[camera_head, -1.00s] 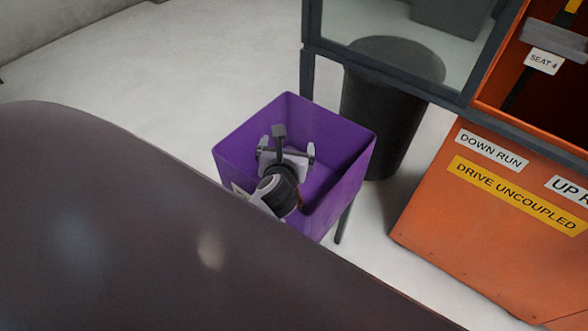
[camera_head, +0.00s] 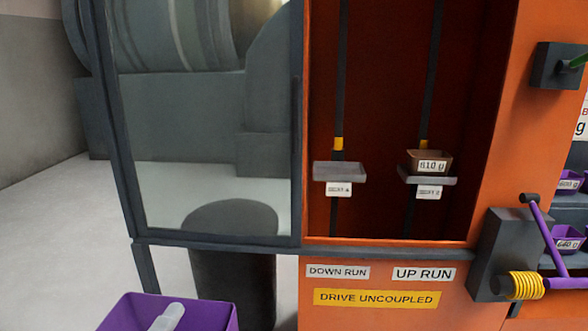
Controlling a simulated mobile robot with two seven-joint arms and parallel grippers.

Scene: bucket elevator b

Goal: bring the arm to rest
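Neither gripper can be made out in the head view. Only a pale grey, rounded piece (camera_head: 168,317) shows at the bottom edge, in front of or inside the purple bin (camera_head: 217,316). I cannot tell whether it is part of my arm or a thing in the bin. The bin is cut off by the lower picture edge, so most of its inside is hidden.
An orange cabinet holds a grey empty tray (camera_head: 339,170) on the left run and a brown "610 g" box (camera_head: 429,163) on the right run. A purple crank (camera_head: 546,236) with a yellow coil juts out at right. A dark drum (camera_head: 237,285) stands behind the glass frame.

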